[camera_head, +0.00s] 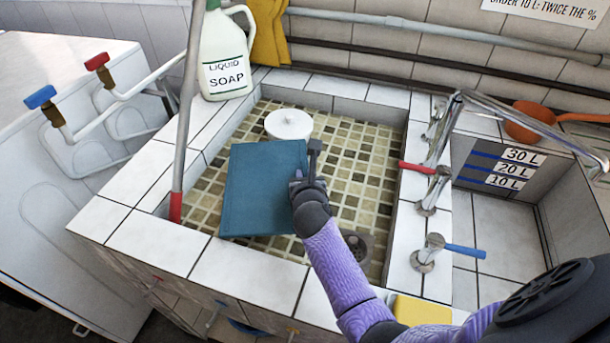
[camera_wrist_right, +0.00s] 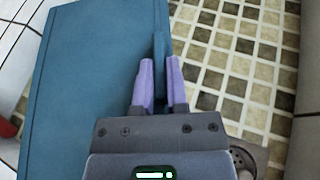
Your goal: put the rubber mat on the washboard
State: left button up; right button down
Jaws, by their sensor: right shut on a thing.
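The rubber mat (camera_head: 262,185), a flat teal-blue rectangle, is over the tiled floor of the left sink basin. My right gripper (camera_head: 313,165) is at the mat's right edge. In the right wrist view the two purple fingers (camera_wrist_right: 159,82) are closed on the right edge of the mat (camera_wrist_right: 85,85), which spreads out to the left of them. I cannot tell how far the mat is above the basin floor. I cannot make out a washboard in either view; the mat hides part of the basin. My left gripper is out of view.
A white round object (camera_head: 289,124) sits behind the mat. A soap jug (camera_head: 225,55) stands on the back left rim. A red-tipped pole (camera_head: 186,120) rises at the left. Taps (camera_head: 432,185) line the divider to the right basin. A drain (camera_head: 357,246) lies at the front right.

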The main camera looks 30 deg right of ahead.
jog(key=shift+f, duration=0.35)
jog(key=c, duration=0.6)
grip_release()
jog(key=shift+c, duration=0.2)
jog(key=shift+r, duration=0.1)
jog(key=shift+r, duration=0.6)
jog(key=p+v, duration=0.3)
jog(key=v, duration=0.1)
jog(key=shift+s+a+r, duration=0.1)
jog(key=shift+s+r, duration=0.15)
jog(key=shift+r, duration=0.05)
jog(key=v, duration=0.2)
jog(key=p+v, duration=0.1)
jog(key=v, duration=0.1)
jog(key=p+v, duration=0.1)
jog(key=v, duration=0.2)
jog(key=shift+s+a+f, duration=0.1)
jog(key=shift+s+f, duration=0.1)
jog(key=shift+f, duration=0.05)
